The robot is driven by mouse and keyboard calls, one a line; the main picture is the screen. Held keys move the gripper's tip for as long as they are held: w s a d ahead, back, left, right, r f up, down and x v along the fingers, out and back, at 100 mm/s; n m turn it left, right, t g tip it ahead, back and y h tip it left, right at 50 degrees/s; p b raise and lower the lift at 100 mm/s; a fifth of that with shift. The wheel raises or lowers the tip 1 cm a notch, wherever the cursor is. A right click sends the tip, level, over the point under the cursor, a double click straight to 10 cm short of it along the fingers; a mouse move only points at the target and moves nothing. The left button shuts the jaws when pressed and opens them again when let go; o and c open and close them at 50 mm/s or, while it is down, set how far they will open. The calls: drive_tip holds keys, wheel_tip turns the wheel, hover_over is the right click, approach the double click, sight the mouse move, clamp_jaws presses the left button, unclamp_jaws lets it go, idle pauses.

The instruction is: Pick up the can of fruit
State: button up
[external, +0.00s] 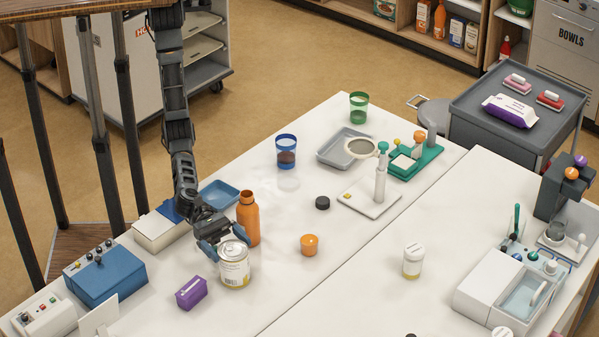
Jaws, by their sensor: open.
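The can of fruit (235,268) stands upright on the white table in the external view. It has a metal lid and a pale label with yellow on it. My gripper (222,250) is open, low over the table, right at the can's upper left side. Its fingers are near the can's top. I cannot tell whether a finger touches the can or how far the fingers reach around it.
An orange bottle (248,218) stands close behind the can. A blue tray (219,193) and a blue box (106,276) are nearby. The table's front middle is clear.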

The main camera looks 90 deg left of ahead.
drive_tip(key=shift+w+d, duration=0.2)
drive_tip(key=shift+d, duration=0.15)
drive_tip(key=shift+f, duration=0.1)
drive_tip(key=c, duration=1.8)
